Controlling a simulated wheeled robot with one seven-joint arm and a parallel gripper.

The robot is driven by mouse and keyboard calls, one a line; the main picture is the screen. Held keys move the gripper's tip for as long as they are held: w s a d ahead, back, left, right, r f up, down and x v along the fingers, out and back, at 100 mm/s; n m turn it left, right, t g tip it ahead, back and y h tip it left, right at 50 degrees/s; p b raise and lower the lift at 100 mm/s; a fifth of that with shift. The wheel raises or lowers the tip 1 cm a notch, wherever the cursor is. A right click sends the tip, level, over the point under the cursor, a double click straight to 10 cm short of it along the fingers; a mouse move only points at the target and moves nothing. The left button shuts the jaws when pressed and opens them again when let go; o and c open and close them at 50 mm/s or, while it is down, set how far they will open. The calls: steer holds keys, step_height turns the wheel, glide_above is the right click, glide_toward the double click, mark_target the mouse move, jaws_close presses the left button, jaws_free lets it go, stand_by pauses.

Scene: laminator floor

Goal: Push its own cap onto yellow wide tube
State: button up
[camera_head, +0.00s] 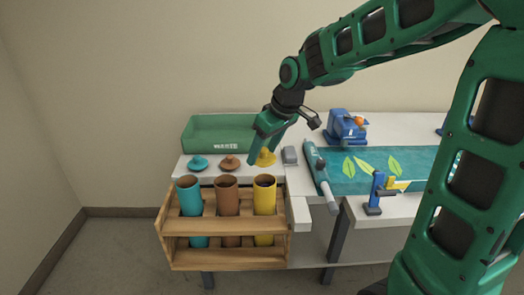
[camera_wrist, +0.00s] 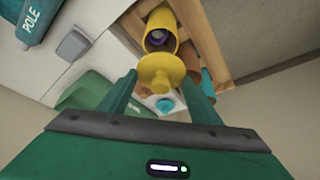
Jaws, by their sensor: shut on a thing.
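My gripper (camera_head: 263,152) is shut on the yellow cap (camera_head: 266,158), a round disc with a knob. In the wrist view the yellow cap (camera_wrist: 160,73) sits between my fingertips. I cannot tell whether it touches the white surface or hangs just above it. The yellow wide tube (camera_head: 265,198) stands upright in a wooden rack, nearer the front and below the cap. Its top is open, and the wrist view shows something dark purple inside the yellow tube (camera_wrist: 160,28).
A teal tube (camera_head: 189,198) and a brown tube (camera_head: 227,198) share the wooden rack (camera_head: 225,258). A teal cap (camera_head: 198,162) and a brown cap (camera_head: 229,162) lie left of my gripper. A green waste bin (camera_head: 215,135) stands behind. A grey block (camera_head: 289,155) is close on the right.

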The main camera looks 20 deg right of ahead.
steer(key=shift+w+d+f, duration=0.1)
steer(key=shift+d, duration=0.2)
steer(key=shift+f, duration=2.95)
steer(key=shift+f, duration=0.65)
stand_by(1.3)
steer(key=o, duration=1.6)
steer(key=shift+s, duration=0.2)
